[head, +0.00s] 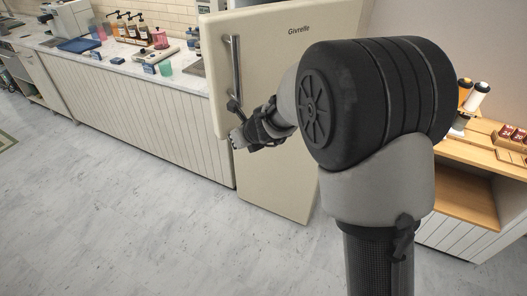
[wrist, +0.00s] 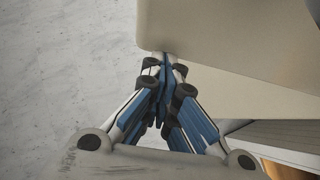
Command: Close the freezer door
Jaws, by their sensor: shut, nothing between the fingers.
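The upper door (head: 268,60) of a cream fridge marked Givrelle, which I take for the freezer door, has a vertical metal handle (head: 235,68) near its left edge. Its left edge juts out past the lower door (head: 275,175), so it stands ajar. My gripper (head: 236,140) is at the lower left corner of the upper door, below the handle. In the wrist view my gripper (wrist: 165,64) is shut and empty, its tips at the rounded corner of the cream door (wrist: 215,45). I cannot tell whether they touch it. My arm hides the fridge's right side.
A white panelled counter (head: 140,105) with bottles, cups and a blue tray (head: 78,45) runs to the left of the fridge. A wooden shelf unit (head: 465,190) stands to the right. The grey floor (head: 120,220) in front is clear.

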